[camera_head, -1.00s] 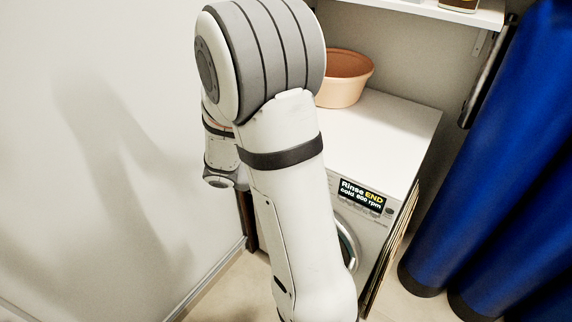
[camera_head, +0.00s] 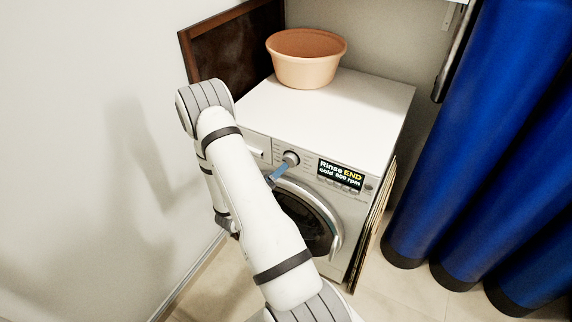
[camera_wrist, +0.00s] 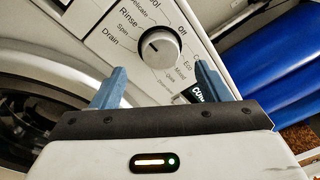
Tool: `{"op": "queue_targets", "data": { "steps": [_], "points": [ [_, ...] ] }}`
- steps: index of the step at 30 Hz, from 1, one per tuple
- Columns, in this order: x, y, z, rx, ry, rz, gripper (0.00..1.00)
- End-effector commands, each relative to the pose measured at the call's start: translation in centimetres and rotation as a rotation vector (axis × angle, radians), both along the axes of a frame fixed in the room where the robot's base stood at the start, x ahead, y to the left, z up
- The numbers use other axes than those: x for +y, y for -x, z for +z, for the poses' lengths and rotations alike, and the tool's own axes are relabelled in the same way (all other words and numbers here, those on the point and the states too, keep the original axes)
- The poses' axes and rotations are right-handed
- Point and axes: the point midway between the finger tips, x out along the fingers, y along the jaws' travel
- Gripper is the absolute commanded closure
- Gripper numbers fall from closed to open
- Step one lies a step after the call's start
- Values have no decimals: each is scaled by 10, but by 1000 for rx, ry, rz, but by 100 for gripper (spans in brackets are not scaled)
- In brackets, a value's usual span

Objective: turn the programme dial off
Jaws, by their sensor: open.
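The programme dial (camera_head: 291,158) is a round silver knob on the front panel of the white washing machine (camera_head: 335,112). In the wrist view the dial (camera_wrist: 161,46) shows printed labels around it, including Drain, Spin, Rinse, Off, Eco and Mixed. A small light mark shows on its face; I cannot tell surely which label it points at. My gripper (camera_wrist: 160,72) is open, its two blue fingers apart on either side below the dial, with nothing between them. In the head view a blue finger (camera_head: 279,171) shows just below the dial; the rest is hidden by my arm.
The machine's display (camera_head: 341,174) reads "Rinse END cold 800 rpm". An orange basin (camera_head: 306,60) stands on top of the machine. The round door (camera_head: 318,222) is below the dial. A blue curtain (camera_head: 450,130) hangs at right, a wall (camera_head: 80,130) stands at left.

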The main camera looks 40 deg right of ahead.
Motion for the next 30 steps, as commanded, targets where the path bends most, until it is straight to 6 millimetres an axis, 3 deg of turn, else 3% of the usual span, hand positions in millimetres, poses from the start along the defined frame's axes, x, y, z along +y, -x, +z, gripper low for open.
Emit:
{"op": "queue_targets", "data": {
  "steps": [3,9,20,30],
  "points": [
    [-21,-4,1,-3,-1,-5,31],
    [-44,-11,1,-2,-1,-4,31],
    [-51,-13,0,-2,-1,-3,31],
    [-51,-13,0,-2,-1,-4,58]
  ]
}}
